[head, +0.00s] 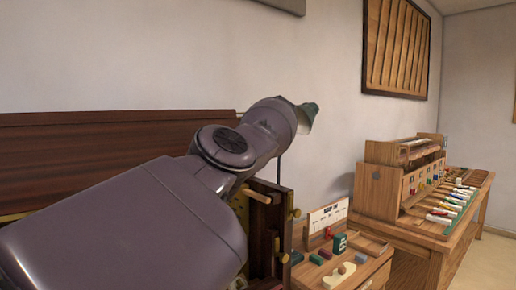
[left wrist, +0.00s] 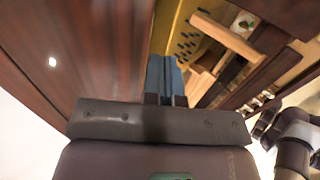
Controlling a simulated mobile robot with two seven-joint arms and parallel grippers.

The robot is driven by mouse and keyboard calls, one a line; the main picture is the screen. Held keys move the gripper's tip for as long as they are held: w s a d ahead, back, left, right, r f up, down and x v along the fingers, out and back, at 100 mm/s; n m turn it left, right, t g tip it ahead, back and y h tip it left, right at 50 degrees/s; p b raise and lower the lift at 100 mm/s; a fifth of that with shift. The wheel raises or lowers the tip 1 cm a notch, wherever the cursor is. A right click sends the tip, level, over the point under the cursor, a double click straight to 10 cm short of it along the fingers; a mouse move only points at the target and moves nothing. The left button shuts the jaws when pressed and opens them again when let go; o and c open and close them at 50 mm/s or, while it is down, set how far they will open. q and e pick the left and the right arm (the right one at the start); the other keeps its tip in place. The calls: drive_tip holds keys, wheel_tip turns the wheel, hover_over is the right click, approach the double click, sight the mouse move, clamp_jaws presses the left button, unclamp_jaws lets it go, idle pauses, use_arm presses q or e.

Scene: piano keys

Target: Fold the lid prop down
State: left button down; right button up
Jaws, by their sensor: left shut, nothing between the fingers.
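A dark red-brown piano lid (head: 90,155) stands along the wall in the head view. It also fills the left of the left wrist view (left wrist: 90,50). My left gripper (left wrist: 164,62) shows its blue fingers shut and empty, pointing into the piano beside the yellow plate (left wrist: 166,22). A pale wooden bar (left wrist: 225,38) lies to the right of the fingers and apart from them. I cannot tell for sure which part is the lid prop. My left arm hides much of the piano in the head view, and its gripper is hidden there.
A bench (head: 370,266) with a white card (head: 327,215) and small coloured blocks stands right of the piano. Beyond it is a wooden workbench (head: 462,238) with tools laid out. A wooden peg (head: 257,195) sticks out at the piano's end. Open floor shows at far right.

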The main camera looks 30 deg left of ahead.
use_arm(q)
wheel_tip(320, 180, up, 3)
drive_tip(key=b, duration=0.3)
drive_tip(key=shift+r+b, duration=0.1)
drive_tip(key=shift+b, duration=0.2)
idle(0.5)
drive_tip(key=shift+d, duration=0.1)
